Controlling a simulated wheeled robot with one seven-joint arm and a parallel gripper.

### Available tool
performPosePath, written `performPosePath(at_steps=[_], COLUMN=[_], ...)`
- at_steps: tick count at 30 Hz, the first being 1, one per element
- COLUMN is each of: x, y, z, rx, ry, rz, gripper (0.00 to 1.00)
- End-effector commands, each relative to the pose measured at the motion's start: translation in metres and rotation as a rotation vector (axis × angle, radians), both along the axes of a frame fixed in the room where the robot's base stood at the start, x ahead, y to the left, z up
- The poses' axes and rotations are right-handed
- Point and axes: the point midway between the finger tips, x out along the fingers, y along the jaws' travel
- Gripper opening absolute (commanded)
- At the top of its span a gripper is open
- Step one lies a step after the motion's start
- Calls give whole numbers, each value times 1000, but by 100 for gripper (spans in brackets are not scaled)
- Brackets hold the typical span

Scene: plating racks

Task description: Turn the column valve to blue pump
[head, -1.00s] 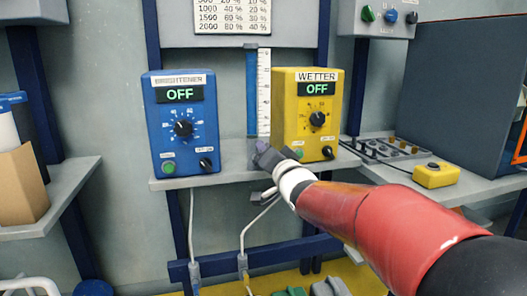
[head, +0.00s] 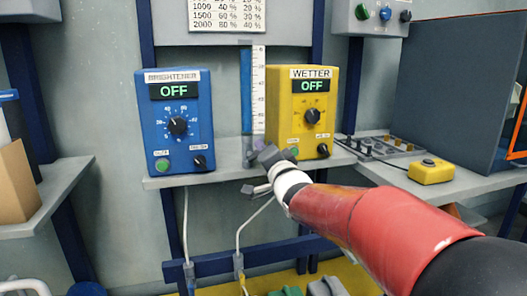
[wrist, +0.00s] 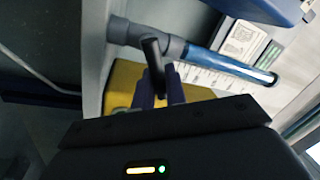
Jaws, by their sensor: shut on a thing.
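The column (head: 246,90) is a tall tube of blue liquid beside a white scale, between the two pumps. The blue pump (head: 174,150), labelled BRIGHTENER, stands to its left and reads OFF. The yellow pump (head: 285,130), labelled WETTER, stands to its right and also reads OFF. In the wrist view the column (wrist: 232,64) ends in a grey fitting, with the black valve handle (wrist: 152,52) across it. My gripper (wrist: 160,88) is shut on the handle's end. In the head view my gripper (head: 262,165) is below the column, and my wrist hides most of the valve.
The pumps stand on a grey shelf (head: 190,181) with pale tubes hanging below. A yellow button box (head: 431,172) and a switch panel (head: 378,147) are on the right bench. A cardboard box (head: 18,185) is at the left.

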Motion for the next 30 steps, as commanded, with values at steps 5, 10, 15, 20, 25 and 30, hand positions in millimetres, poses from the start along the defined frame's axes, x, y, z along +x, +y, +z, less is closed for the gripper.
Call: performPosePath(at_steps=[5,10,15,20,25,30], x=[1,0,-1,-18,-46,-66], y=[-1,-1,-1,-8,-18,-27], z=[-4,-2,-2,-5,-10,-14], rx=[-3,-3,-3,-4,-4,-3], ry=[7,5,2,0,3,3], rz=[-3,-1,-1,-2,-2,-2], gripper=[28,33,33,33,33,33])
